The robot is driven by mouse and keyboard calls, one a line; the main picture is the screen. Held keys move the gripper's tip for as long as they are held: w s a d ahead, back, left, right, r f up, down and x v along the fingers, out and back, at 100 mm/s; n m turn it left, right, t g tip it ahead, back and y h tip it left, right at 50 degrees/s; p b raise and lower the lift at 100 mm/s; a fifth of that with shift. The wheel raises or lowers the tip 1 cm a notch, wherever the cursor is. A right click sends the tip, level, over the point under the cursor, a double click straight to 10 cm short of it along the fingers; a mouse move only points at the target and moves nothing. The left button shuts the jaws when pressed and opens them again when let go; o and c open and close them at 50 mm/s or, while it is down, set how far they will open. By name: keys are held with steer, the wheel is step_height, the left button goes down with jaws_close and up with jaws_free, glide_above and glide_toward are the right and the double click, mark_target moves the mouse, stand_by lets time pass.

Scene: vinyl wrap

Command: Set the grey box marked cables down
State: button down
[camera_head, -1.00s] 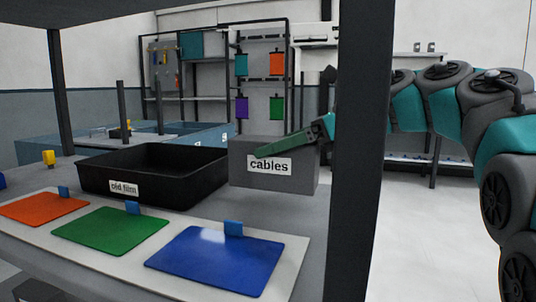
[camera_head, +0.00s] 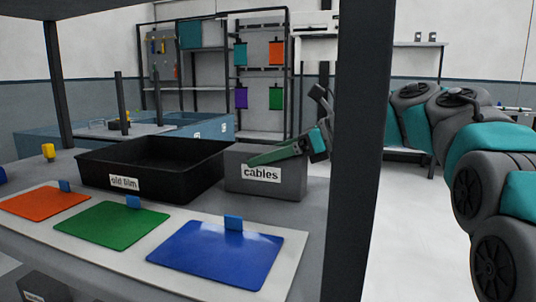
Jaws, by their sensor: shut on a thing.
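The grey box marked cables (camera_head: 238,183) is at the right end of the table, just right of the black tray marked old film. It looks upright, with its white label facing me. My gripper (camera_head: 272,154) is shut on the box at its upper edge, with a dark green finger lying across the front above the label. The other finger is hidden. I cannot tell whether the underside of the box touches the table (camera_head: 308,212) or is slightly above it.
The black tray marked old film (camera_head: 95,178) stands close beside the box. Orange (camera_head: 45,201), green (camera_head: 112,224) and blue sheets (camera_head: 215,254) lie on a pale board in front. A dark upright post (camera_head: 361,150) stands right of the box, in front of my arm.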

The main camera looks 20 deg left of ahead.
jaws_free()
steer(key=shift+f, duration=0.1)
steer(key=shift+r, duration=0.25)
steer(key=b+v, duration=0.1)
steer(key=v, duration=1.1)
